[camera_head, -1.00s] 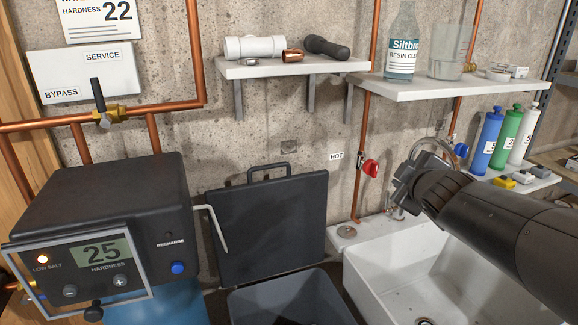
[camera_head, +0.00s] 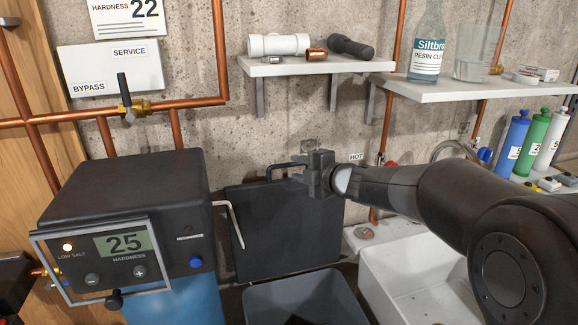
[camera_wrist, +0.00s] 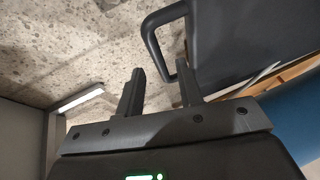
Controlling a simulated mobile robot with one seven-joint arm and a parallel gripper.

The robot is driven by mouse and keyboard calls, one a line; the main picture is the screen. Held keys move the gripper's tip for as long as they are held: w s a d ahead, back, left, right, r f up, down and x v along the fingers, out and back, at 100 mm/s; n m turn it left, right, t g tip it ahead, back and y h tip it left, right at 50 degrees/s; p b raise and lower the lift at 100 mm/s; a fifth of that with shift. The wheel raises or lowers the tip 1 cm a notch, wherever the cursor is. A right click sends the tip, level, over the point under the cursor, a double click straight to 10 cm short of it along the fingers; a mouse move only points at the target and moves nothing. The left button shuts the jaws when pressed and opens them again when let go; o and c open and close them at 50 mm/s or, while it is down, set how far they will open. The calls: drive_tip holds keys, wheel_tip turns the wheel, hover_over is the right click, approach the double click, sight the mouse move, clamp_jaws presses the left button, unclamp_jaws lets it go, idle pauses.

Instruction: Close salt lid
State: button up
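The dark salt lid (camera_head: 262,230) stands open and nearly upright against the wall, behind the grey salt bin (camera_head: 256,296). Its bar handle (camera_head: 272,172) is on the top edge. My gripper (camera_head: 298,168) is at the lid's upper right, beside the handle, and hides part of it. In the wrist view the two fingers are apart and my gripper (camera_wrist: 160,68) is open. The handle (camera_wrist: 150,34) lies by the fingertips there, with the lid (camera_wrist: 245,38) to the right. I cannot tell whether a finger touches the handle.
The softener head (camera_head: 125,190) with its wire bracket (camera_head: 232,224) stands left of the lid. A white sink (camera_head: 400,285) is at the right. Shelves (camera_head: 310,68) and copper pipes run along the wall above. The bin's open top is clear.

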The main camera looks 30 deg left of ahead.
sight(291, 166)
drive_tip(key=shift+x, duration=2.4)
clamp_jaws()
